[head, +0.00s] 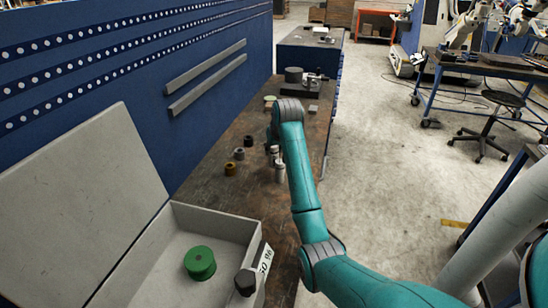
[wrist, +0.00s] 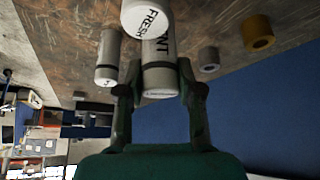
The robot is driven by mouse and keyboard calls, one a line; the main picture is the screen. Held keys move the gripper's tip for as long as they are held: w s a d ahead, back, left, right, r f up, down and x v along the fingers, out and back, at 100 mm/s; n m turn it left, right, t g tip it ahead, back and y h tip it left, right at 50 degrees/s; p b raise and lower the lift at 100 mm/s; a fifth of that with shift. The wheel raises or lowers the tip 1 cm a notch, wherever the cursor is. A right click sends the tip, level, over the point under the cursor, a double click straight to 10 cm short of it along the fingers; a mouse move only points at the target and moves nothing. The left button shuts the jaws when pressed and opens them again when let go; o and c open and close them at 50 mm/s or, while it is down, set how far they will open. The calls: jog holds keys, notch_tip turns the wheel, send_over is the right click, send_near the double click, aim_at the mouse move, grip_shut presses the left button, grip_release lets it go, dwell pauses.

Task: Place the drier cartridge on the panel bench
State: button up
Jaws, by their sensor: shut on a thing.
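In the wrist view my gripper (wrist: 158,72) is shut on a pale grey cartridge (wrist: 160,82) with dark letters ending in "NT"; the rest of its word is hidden. A white-ended cartridge marked "FRESH" (wrist: 146,20) overlaps it in that view. Another pale cylinder (wrist: 108,58) stands to the left, apart from the fingers. In the head view, pale cylinders (head: 280,173) show beside my arm over the brown-topped panel bench (head: 205,187); my gripper is mostly hidden there. I cannot tell whether the held cartridge touches the bench top.
A brass ring (head: 230,169) and grey rings (head: 239,154) stand left of the cylinders. An open grey box (head: 215,222) holding a green disc (head: 200,263) is nearer. A dark block (head: 300,85) is farther along. The blue panel (head: 120,90) borders the bench's left.

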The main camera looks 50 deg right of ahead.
aim_at(275, 153)
jog(key=shift+f, duration=1.85)
jog(key=shift+f, duration=0.1)
jog(key=o, duration=1.2)
jog(key=shift+c, duration=0.2)
jog(key=shift+s+a+r, duration=0.1)
jog(key=shift+s+r, duration=0.05)
jog(key=shift+r, duration=0.3)
jog(key=v, duration=1)
jog(key=shift+s+a+r, duration=0.2)
jog(key=shift+s+r, duration=0.1)
jog(key=shift+r, duration=0.25)
